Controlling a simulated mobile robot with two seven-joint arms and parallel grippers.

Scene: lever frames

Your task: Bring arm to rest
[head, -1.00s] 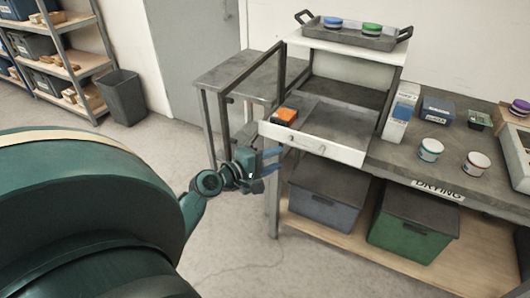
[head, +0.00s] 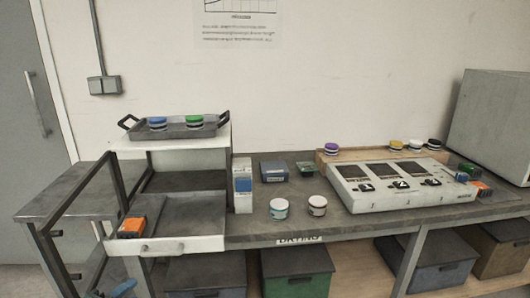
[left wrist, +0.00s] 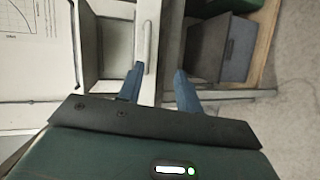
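My left gripper shows in the left wrist view (left wrist: 156,76) with its two blue fingers spread apart and nothing between them that I can see as held. It points towards the white front of the open drawer (left wrist: 147,30), but I cannot judge the gap. In the head view only a blue finger of my left gripper (head: 123,288) shows at the bottom left edge, below the drawer front (head: 165,246). The rest of that arm is out of the head view. My right gripper is in neither view.
The pulled-out drawer holds an orange-topped box (head: 132,226). A tray (head: 190,131) with blue and green-lidded jars stands above it. A grey side table (head: 60,196) is left. The bench carries jars, boxes and a control panel (head: 400,196); bins (head: 296,272) sit below.

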